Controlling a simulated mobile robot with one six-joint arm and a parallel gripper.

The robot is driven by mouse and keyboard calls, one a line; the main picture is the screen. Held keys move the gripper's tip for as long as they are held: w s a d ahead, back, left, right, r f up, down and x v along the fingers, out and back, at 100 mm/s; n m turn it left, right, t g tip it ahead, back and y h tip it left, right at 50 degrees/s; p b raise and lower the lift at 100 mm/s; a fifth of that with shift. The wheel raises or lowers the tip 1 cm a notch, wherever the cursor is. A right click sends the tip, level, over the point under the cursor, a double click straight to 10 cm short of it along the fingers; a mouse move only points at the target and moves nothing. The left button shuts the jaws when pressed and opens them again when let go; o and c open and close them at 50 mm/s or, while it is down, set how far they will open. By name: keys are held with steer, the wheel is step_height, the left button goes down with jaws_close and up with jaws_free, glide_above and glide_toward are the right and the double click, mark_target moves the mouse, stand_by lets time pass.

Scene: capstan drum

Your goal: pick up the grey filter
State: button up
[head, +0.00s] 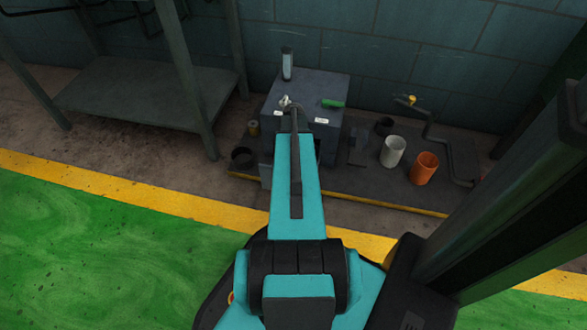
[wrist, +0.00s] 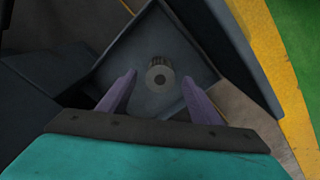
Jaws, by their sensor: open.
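The grey filter (wrist: 160,78), a short cylinder with a round hole in its end, shows in the wrist view inside a grey open compartment (wrist: 142,40). My gripper (wrist: 158,77) is open, with its two purple fingers spread to the left and right of the filter in the picture. The filter appears beyond the fingertips, with nothing held between them. I cannot tell the exact distance. In the head view my arm reaches to the front of a grey cabinet (head: 318,88), and I cannot make out the filter or the fingers there.
The compartment walls rise close around the fingers. On the cabinet lies a green-handled thing (head: 332,103). To its right are a white cup (head: 393,151), an orange cup (head: 424,168) and a crank (head: 440,145). A metal bench (head: 140,93) stands at left.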

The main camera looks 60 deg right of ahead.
steer(key=shift+f+b, duration=1.25)
steer(key=shift+f, duration=1.1)
steer(key=c, duration=1.2)
steer(key=shift+r, duration=0.1)
steer(key=shift+r+p, duration=2.25)
steer(key=shift+r, duration=2.7)
